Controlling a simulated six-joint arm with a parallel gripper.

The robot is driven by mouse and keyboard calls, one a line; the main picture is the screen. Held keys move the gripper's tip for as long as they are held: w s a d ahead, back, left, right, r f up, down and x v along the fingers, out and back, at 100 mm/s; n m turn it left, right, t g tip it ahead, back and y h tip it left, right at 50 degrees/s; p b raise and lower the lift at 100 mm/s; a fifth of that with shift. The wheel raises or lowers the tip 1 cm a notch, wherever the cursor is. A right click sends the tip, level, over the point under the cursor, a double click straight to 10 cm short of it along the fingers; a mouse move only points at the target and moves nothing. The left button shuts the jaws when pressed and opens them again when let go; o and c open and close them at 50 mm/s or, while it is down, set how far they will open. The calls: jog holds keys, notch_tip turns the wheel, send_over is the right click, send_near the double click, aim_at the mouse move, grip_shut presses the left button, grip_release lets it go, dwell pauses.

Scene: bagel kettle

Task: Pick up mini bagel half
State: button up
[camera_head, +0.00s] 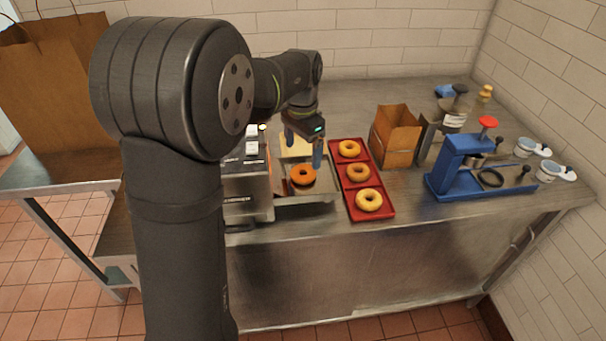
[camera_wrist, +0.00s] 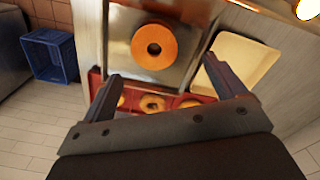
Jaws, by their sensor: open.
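An orange-brown mini bagel half (camera_head: 303,175) lies on a metal tray (camera_head: 305,198) on the counter. It also shows in the wrist view (camera_wrist: 160,47), ring-shaped with its hole visible. My gripper (camera_head: 303,149) is above and slightly behind it, apart from it. In the wrist view my gripper's two fingers (camera_wrist: 168,90) are spread wide with nothing between them, and the bagel half is beyond their tips. Several paler bagels, such as the front one (camera_head: 369,200), sit in a red tray (camera_head: 382,214) to the right.
A metal appliance (camera_head: 247,190) stands left of the metal tray. A pale yellow dish (camera_wrist: 243,62) is beside it. A brown paper bag (camera_head: 395,140) and a blue press-like stand (camera_head: 452,163) are on the right. The counter's front strip is clear.

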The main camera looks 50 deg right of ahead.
aim_at(303, 167)
jog(key=shift+s+a+f, duration=0.15)
jog(key=shift+f, duration=1.35)
jog(key=shift+s+a+f, duration=0.15)
jog(key=shift+f, duration=1.3)
jog(key=c, duration=1.1)
jog(key=shift+c, duration=0.2)
jog(key=shift+r, duration=0.65)
notch_tip(303, 167, up, 3)
jog(key=shift+f, duration=0.2)
jog(key=s+a+r, duration=0.1)
jog(key=s+r, duration=0.6)
jog(key=s, duration=0.4)
jog(key=shift+s+a, duration=0.2)
jog(key=shift+s, duration=0.15)
